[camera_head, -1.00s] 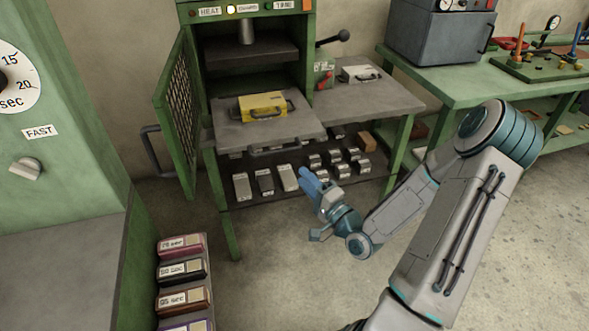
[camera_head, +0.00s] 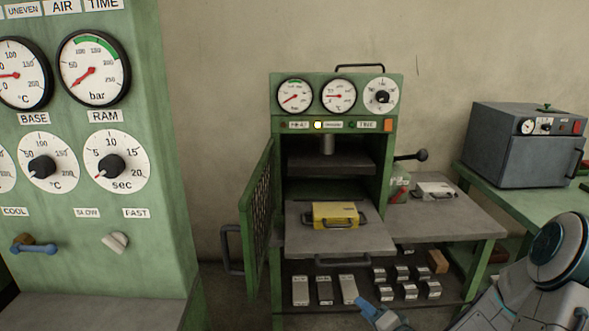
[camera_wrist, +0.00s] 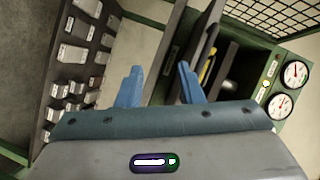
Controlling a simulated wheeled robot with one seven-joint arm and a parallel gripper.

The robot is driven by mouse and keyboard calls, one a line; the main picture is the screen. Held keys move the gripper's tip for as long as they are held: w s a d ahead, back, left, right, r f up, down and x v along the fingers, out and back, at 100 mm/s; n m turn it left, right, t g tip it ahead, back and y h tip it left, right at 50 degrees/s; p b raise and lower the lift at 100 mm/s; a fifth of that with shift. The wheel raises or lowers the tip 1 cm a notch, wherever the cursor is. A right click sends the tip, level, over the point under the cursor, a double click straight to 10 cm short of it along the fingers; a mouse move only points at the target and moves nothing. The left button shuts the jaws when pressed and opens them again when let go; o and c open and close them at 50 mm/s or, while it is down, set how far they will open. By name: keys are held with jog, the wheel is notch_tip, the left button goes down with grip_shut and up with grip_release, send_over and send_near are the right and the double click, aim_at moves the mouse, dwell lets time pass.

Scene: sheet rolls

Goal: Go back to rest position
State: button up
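My gripper (camera_wrist: 160,86) shows in the wrist view with its two blue fingers apart and nothing between them. In the head view only a blue fingertip and part of my arm show at the bottom edge, in front of the lower shelf. A green press stands at the centre of the head view, with its mesh door (camera_head: 258,215) swung open. A yellow mould with a handle (camera_head: 336,214) sits on the press's pulled-out plate (camera_head: 305,238). My gripper is apart from the mould and the press.
A silver mould (camera_head: 435,190) lies on the side table (camera_head: 470,222). Several metal blocks (camera_head: 325,291) stand on the shelf below. A grey oven (camera_head: 520,143) is on the right bench. A large green dial panel (camera_head: 150,235) fills the left.

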jog(key=s+d+r+n+g+h+p, duration=0.2)
jog(key=s+r+n+g+h+p, duration=0.3)
jog(key=r+g+h, duration=0.4)
jog(key=s+a+r+n+g+y, duration=0.1)
jog(key=s+a+r, duration=0.2)
jog(key=s+r, duration=0.2)
jog(key=s+a+r+n+g+y, duration=0.1)
jog(key=s+a+r+n, duration=0.1)
jog(key=s+r, duration=0.4)
jog(key=s+a+p, duration=0.1)
jog(key=s, duration=0.3)
jog(key=shift+s+a, duration=0.2)
jog(key=shift+s, duration=0.1)
